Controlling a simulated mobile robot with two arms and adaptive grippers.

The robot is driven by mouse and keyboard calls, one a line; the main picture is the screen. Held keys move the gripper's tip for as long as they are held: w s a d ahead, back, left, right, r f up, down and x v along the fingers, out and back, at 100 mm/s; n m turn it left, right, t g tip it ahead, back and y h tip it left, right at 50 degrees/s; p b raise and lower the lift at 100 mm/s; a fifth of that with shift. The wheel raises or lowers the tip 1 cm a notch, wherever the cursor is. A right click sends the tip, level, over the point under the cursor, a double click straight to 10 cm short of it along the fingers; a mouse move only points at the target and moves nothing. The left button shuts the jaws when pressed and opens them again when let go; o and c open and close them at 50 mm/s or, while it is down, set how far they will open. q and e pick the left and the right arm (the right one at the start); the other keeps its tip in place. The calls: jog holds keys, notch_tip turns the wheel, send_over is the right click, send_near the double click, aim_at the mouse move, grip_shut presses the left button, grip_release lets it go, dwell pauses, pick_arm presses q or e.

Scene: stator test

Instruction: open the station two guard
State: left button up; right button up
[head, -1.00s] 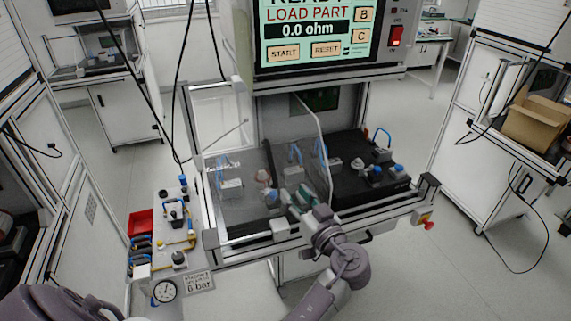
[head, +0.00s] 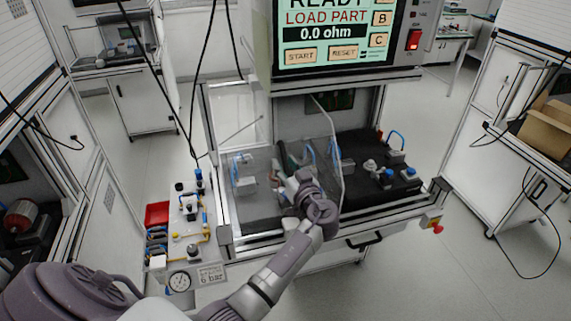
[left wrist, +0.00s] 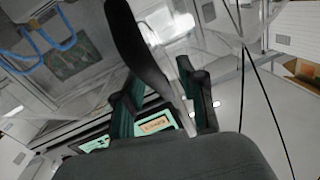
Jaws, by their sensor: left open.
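The station with the lit screen (head: 335,30) has a clear guard panel (head: 333,165) standing upright over its bed, its pale edge curving down between the left and right halves. My left gripper (head: 290,165) is at the left side of that edge, over the left half of the bed; its fingertips are small and partly hidden here. In the left wrist view my left gripper (left wrist: 158,95) is open, its green-padded fingers apart. A dark bar (left wrist: 138,50) and a pale clear edge run between or in front of the fingers; contact cannot be told. My right gripper is out of view.
Clamps and blue-handled fittings (head: 388,175) stand on the black right half of the bed. A panel with a gauge (head: 179,281) and a red bin (head: 157,214) is at the left. A red button (head: 437,229) is at the front right corner. Cables hang at the upper left.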

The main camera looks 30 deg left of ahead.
pick_arm(q)
grip_shut()
dwell(0.4)
